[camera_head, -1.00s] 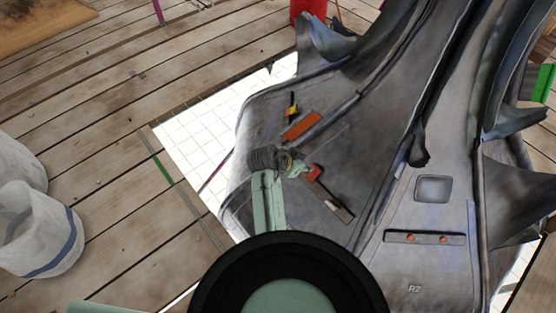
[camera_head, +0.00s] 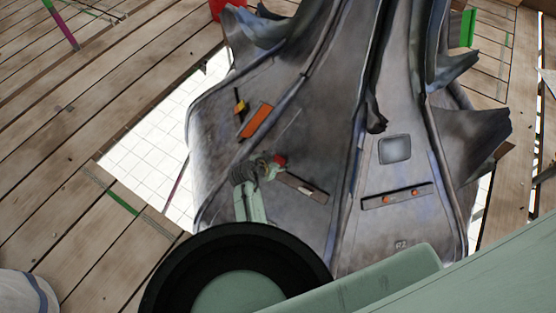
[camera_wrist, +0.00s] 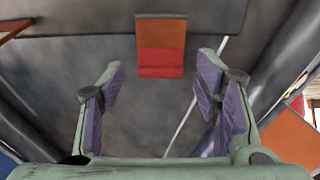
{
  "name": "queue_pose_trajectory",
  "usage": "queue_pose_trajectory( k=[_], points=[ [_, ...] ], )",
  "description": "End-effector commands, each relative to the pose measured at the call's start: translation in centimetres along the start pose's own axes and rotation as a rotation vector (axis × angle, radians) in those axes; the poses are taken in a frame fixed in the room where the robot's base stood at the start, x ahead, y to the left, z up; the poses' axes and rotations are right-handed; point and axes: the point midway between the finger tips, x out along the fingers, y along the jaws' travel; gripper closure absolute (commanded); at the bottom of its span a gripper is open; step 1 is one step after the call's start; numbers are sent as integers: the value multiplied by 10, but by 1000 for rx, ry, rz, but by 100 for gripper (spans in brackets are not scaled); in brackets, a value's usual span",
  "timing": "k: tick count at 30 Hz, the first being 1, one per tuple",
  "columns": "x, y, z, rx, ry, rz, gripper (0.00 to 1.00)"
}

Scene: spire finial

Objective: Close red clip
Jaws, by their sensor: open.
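The red clip (camera_wrist: 160,62) is a flat flap on the grey metal surface, with an orange-brown part directly above it in the wrist view. In the head view the red clip (camera_head: 280,160) shows as a small red patch at the end of a dark strip (camera_head: 305,189). My gripper (camera_wrist: 160,84) is open, its purple-padded fingers spread left and right, just below the clip in the wrist view. Nothing is between the pads. In the head view my gripper (camera_head: 268,168) is beside the clip; whether it touches is unclear.
An orange bar (camera_head: 257,122) with a small yellow-and-black piece (camera_head: 240,106) lies up-left of the clip. A second strip with orange knobs (camera_head: 397,196) is to the right, below a grey square panel (camera_head: 395,149). Raised ridges and curved fins flank the surface. Wooden planks (camera_head: 90,130) surround it.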

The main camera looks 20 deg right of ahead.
Motion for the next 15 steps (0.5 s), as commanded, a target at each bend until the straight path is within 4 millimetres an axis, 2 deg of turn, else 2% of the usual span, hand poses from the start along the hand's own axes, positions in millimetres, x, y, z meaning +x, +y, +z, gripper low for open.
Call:
queue_pose_trajectory(
  k=[6, 15],
  points=[
    [19, 0, 0, 0, 0, 0, 43],
    [21, 0, 0, 0, 0, 0, 43]
  ],
)
